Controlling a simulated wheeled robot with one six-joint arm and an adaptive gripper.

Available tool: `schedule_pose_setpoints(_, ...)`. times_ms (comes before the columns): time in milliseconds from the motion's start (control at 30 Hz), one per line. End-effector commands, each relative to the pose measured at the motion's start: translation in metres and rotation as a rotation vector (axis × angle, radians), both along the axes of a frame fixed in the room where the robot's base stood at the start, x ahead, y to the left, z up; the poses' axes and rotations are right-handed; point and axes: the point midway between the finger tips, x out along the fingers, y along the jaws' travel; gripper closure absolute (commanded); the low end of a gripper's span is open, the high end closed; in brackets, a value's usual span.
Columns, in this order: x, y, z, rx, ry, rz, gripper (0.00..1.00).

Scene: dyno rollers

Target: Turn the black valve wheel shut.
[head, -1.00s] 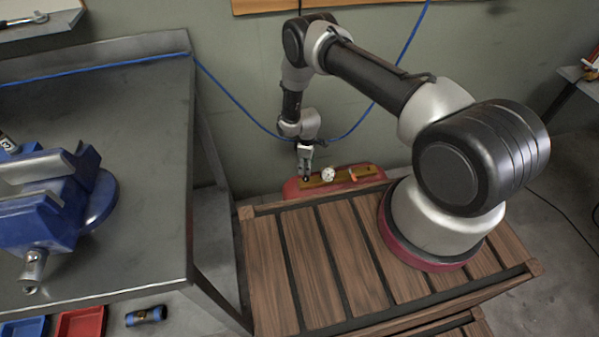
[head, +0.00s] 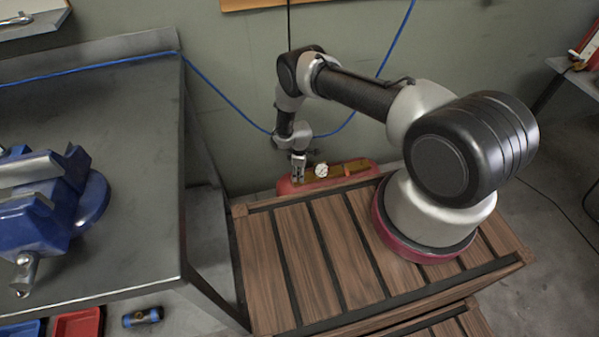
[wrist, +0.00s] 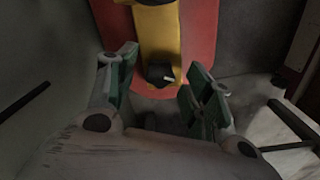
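A red tank (head: 362,180) lies beyond the wooden deck, with a yellow-brown plate (head: 346,170) and a white-faced gauge (head: 321,170) on top. My gripper (head: 297,180) points down at the tank's left end, left of the gauge. In the wrist view my gripper (wrist: 160,98) is open, its green-padded fingers apart. A small dark knob with a pale mark, probably the black valve wheel (wrist: 158,72), sits at the end of the yellow plate (wrist: 158,35), ahead of the gap between the fingers. I cannot tell contact. In the head view the wheel is hidden or too small to make out.
A steel bench (head: 120,240) with a blue vise (head: 45,205) stands at left. A slatted wooden deck (head: 285,250) lies in front of the tank. A blue hose (head: 225,98) hangs along the wall behind my gripper.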

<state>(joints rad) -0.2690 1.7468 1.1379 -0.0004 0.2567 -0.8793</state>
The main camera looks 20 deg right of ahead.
Motion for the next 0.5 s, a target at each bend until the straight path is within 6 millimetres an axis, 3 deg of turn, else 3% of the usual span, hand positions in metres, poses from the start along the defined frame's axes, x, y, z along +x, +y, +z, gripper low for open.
schedule_pose_setpoints(33,0.0,0.0,0.0001,0.0,0.0,0.0,0.62)
schedule_pose_setpoints(200,0.0,0.0,0.0002,0.0,0.0,0.0,0.93)
schedule_pose_setpoints(500,0.0,-0.0001,0.0003,0.0,0.0,-0.021,0.94)
